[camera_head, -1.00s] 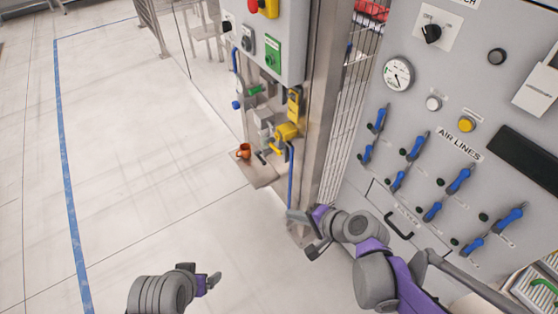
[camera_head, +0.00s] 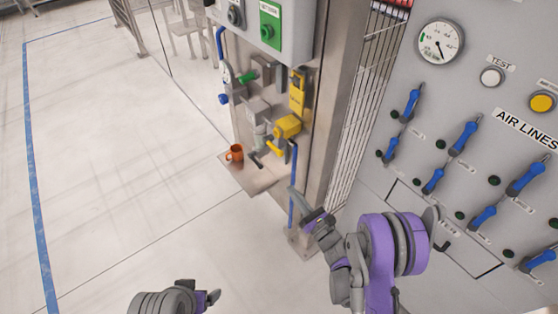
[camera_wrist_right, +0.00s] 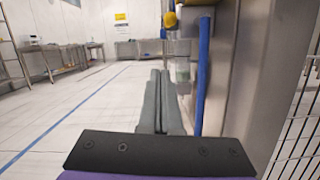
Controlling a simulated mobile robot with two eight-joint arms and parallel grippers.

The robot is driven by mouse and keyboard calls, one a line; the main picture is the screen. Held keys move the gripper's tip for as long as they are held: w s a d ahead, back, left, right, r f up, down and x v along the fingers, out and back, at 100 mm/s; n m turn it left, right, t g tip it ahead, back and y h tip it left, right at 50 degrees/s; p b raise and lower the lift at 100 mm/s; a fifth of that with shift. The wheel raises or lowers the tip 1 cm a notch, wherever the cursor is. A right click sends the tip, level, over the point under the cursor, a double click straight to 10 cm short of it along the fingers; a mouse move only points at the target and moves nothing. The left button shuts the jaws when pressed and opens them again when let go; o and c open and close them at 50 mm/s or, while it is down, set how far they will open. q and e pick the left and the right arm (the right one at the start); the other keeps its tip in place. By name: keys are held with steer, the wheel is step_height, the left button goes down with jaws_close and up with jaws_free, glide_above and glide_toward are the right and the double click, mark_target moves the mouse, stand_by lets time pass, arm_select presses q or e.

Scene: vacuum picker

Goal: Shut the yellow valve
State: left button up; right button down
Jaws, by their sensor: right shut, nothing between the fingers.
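The yellow valve (camera_head: 287,127) is on the steel panel below the grey control box, with a yellow unit (camera_head: 297,92) just above it. Something yellow shows at the top of the right wrist view (camera_wrist_right: 170,19), partly cut off by the frame. My right gripper (camera_head: 303,207) is shut and empty, below and a little right of the valve, apart from it. Its closed fingers (camera_wrist_right: 160,100) point forward in the right wrist view, left of a blue hose. My left gripper (camera_head: 212,298) is low in the head view, far from the valve; its finger opening is unclear.
A blue hose (camera_head: 293,185) hangs below the valve, close to my right gripper. An orange mug (camera_head: 235,153) stands on a small steel shelf (camera_head: 232,176). The AIR LINES panel with blue handles (camera_head: 464,138) is at right. Open floor lies left.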

mark_target(274, 146)
steer(key=shift+w+d+f+m+t, duration=0.15)
steer(key=shift+d+f+m+t, duration=0.15)
steer(key=shift+f+m, duration=0.2)
steer(key=shift+a, duration=0.1)
steer(key=w+a+r, duration=0.4)
steer(key=w+r, duration=0.2)
steer(key=w, duration=0.2)
steer(key=shift+w+a+r+b, duration=0.25)
steer(key=shift+a+b, duration=0.05)
steer(key=shift+h, duration=0.3)
steer(key=shift+r+p, duration=0.25)
steer(key=shift+p, duration=0.05)
